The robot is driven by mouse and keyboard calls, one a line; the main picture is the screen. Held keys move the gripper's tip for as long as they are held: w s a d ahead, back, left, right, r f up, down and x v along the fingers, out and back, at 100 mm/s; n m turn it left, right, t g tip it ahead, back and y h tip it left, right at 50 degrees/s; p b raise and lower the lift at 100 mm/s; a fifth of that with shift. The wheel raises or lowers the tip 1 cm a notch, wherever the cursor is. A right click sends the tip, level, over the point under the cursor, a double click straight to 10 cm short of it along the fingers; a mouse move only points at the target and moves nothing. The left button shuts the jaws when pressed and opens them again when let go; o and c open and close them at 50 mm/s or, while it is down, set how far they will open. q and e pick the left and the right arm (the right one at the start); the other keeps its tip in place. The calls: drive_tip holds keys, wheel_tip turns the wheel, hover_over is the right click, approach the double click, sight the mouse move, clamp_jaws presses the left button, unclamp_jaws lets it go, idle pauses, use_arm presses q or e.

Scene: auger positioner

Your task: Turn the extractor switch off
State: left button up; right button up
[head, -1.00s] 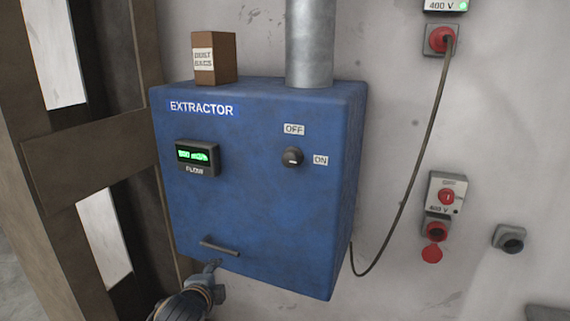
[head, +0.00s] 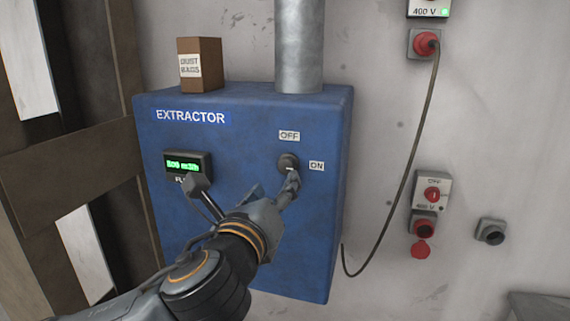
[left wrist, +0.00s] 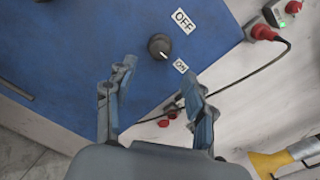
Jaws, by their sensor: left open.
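The extractor switch is a dark round knob (head: 288,161) on the front of the blue extractor box (head: 240,140). The OFF label (head: 289,135) is above it and the ON label (head: 316,166) is to its right. In the left wrist view, the knob (left wrist: 159,46) has a white mark pointing toward ON. My left gripper (head: 243,183) is open and empty in front of the box, its fingers wide apart. In the left wrist view, the knob lies just beyond the fingertips (left wrist: 159,70), between them and apart from both. My right gripper is not in view.
A lit green flow display (head: 188,164) is left of the knob, partly behind a finger. A dust bags box (head: 200,65) and a metal pipe (head: 299,45) stand on top. A cable (head: 410,170) hangs at the right, near a wall socket switch (head: 432,194).

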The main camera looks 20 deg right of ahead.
sight(286, 168)
use_arm(q)
drive_tip(key=p+x, duration=0.1)
drive_tip(key=x, duration=0.5)
drive_tip(key=shift+w+r+p, duration=0.1)
drive_tip(key=shift+w+p, duration=0.05)
drive_tip(key=shift+p, duration=0.2)
drive_tip(key=shift+x, duration=0.9)
drive_tip(key=shift+c, duration=1.2)
clamp_jaws()
